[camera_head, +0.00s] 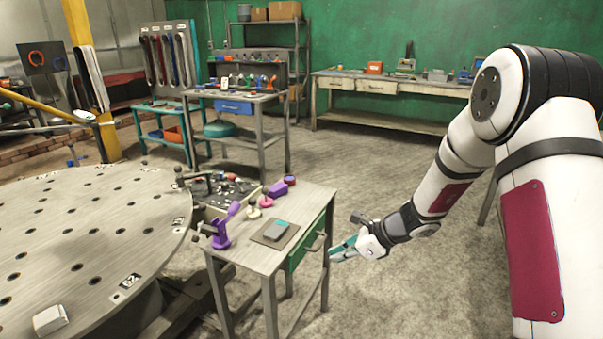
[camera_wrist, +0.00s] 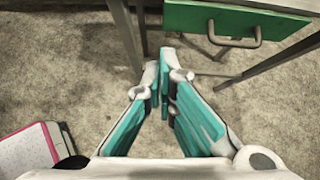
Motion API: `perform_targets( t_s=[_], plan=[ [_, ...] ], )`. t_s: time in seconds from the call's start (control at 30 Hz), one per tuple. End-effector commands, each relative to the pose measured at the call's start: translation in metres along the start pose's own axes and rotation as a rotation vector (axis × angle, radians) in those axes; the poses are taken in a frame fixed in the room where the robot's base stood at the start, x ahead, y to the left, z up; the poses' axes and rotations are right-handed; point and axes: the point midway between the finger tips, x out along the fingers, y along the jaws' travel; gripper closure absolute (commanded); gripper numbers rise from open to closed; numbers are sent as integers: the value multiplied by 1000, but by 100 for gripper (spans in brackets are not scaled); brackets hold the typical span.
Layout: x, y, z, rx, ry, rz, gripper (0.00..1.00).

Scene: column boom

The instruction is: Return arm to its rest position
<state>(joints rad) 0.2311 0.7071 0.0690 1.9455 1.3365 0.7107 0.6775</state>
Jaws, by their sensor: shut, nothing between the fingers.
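My gripper (camera_head: 336,252) is at the end of my white arm, which reaches in from the right in the head view. It is beside the small table (camera_head: 262,258), at the side with the green drawer. In the wrist view my gripper (camera_wrist: 165,72) has its teal fingers drawn together at the tips, with nothing between them. Below the fingers is bare floor. The green drawer (camera_wrist: 190,18) with its metal handle is at the top of the wrist view, apart from the fingers; the drawer also shows in the head view (camera_head: 301,254) and looks shut.
A large round perforated table (camera_head: 85,230) fills the left. On the small table are a purple clamp-like object (camera_head: 222,232), a dark mat (camera_head: 265,240) with a grey-teal block, and small coloured pieces. Workbenches (camera_head: 390,105) line the green back wall. The middle floor is clear.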

Motion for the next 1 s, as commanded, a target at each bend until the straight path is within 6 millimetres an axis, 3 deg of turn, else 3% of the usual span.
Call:
perform_targets(
  t_s=[0.2, 0.33, 0.5, 0.73, 1.0],
  plan=[
    [-58, 44, 58, -340, 9, 65, 100],
    [-97, 83, 82, -573, 30, 120, 100],
    [-145, 137, 99, -862, 71, 195, 100],
    [-206, 208, 96, -1228, 155, 305, 100],
    [-270, 280, 62, -1605, 296, 451, 100]
  ],
)
